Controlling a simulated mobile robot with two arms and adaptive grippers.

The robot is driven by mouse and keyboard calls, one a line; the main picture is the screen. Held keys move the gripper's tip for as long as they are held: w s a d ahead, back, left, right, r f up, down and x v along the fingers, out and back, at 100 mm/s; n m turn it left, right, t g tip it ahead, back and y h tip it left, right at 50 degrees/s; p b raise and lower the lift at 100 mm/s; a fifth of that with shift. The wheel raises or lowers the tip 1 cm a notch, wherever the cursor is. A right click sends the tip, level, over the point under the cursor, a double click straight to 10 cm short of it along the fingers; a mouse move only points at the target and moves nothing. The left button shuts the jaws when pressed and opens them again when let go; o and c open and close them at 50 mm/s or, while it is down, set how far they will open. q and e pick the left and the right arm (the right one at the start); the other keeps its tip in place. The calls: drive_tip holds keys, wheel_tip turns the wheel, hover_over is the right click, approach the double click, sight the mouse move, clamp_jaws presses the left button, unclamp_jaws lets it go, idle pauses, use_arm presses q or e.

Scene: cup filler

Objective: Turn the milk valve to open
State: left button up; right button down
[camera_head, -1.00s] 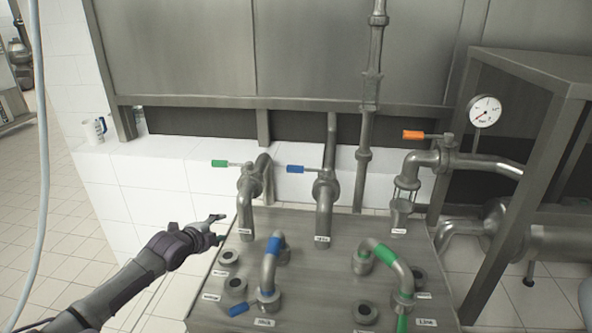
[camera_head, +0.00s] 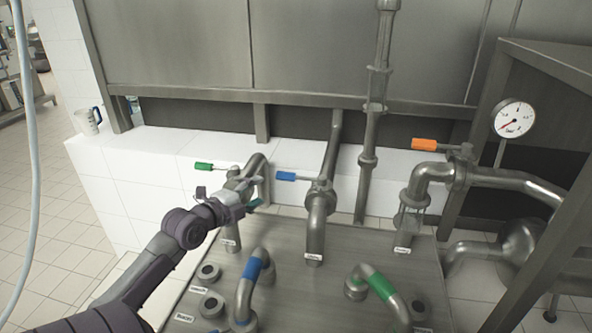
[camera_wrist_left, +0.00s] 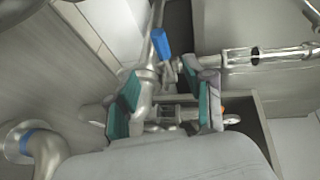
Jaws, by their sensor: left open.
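Three valves with levers stand in a row: a green lever (camera_head: 204,167), a blue lever (camera_head: 286,176) and an orange lever (camera_head: 424,144). The small labels by the pipes are too small to read surely, so I cannot tell which valve is the milk valve. My left gripper (camera_head: 241,193) is open and in front of the green-lever valve, covering part of its pipe. In the left wrist view, the teal finger pads (camera_wrist_left: 167,103) are apart; the blue lever (camera_wrist_left: 161,42) shows beyond them, above the gap. I see nothing held. My right gripper is out of view.
Below stands a metal panel (camera_head: 284,290) with a blue-banded bent pipe (camera_head: 262,256), a green-banded one (camera_head: 371,284) and round ports. A white ledge (camera_head: 150,150) with a mug (camera_head: 89,121) runs behind. A gauge (camera_head: 514,119) and metal frame are at the right.

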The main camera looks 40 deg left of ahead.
sight(283, 177)
use_arm(q)
drive_tip(key=p+x, duration=0.2)
drive_tip(key=x, duration=1)
drive_tip(key=shift+r+p, duration=0.15)
drive_tip(key=shift+p, duration=0.15)
drive_tip(key=shift+w, duration=0.65)
drive_tip(key=shift+c, duration=0.4)
clamp_jaws()
